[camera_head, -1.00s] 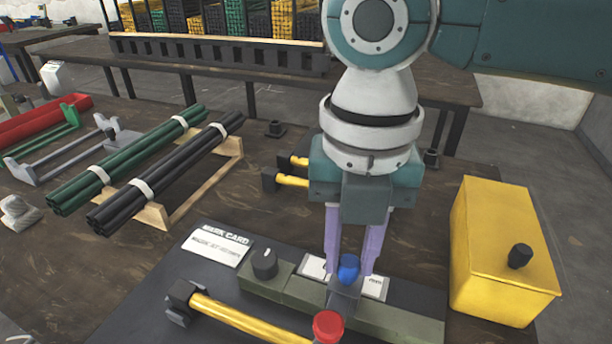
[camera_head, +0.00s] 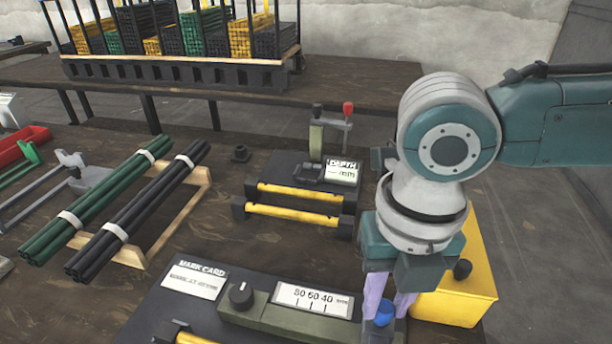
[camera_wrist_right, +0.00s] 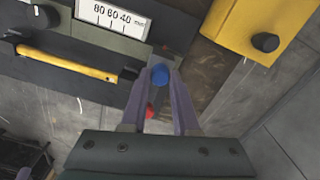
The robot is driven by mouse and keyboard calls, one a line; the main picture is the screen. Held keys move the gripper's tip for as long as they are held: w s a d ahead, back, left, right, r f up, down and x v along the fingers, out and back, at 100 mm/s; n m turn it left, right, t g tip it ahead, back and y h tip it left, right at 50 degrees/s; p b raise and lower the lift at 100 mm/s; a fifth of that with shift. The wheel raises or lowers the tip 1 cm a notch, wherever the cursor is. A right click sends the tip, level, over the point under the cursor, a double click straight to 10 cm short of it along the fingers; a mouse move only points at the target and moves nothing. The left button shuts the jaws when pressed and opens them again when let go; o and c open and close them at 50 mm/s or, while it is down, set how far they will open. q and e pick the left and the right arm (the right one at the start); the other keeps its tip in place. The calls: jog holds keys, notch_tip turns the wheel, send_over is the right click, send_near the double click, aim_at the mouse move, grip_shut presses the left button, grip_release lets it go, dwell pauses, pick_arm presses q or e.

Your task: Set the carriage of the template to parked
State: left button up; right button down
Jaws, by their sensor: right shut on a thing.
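The template has a dark base with an olive rail (camera_head: 290,319), a white scale plate (camera_head: 313,299) marked 80 60 40, and a dark dial knob (camera_head: 241,295). Its carriage has a blue knob (camera_head: 385,313), now right of the scale plate. My right gripper (camera_head: 388,303) is shut on the blue knob from above. In the right wrist view the blue knob (camera_wrist_right: 160,76) sits between the fingertips and a red knob (camera_wrist_right: 150,112) shows behind it. The scale (camera_wrist_right: 115,18) is uncovered. The carriage body is mostly hidden by the fingers.
A yellow box (camera_head: 455,297) with a black knob stands close to the right of my right gripper. A mark card (camera_head: 195,280) lies at the template's left. A second device with a depth card (camera_head: 343,170) stands behind. Tube bundles (camera_head: 140,205) rest on wooden supports at left.

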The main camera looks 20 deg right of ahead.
jog(key=shift+s+d, duration=0.1)
jog(key=shift+d, duration=0.05)
jog(key=c, duration=0.7)
grip_release()
jog(key=shift+o, duration=0.2)
notch_tip(320, 180, up, 10)
jog(key=p, duration=0.1)
jog(key=shift+p, duration=0.3)
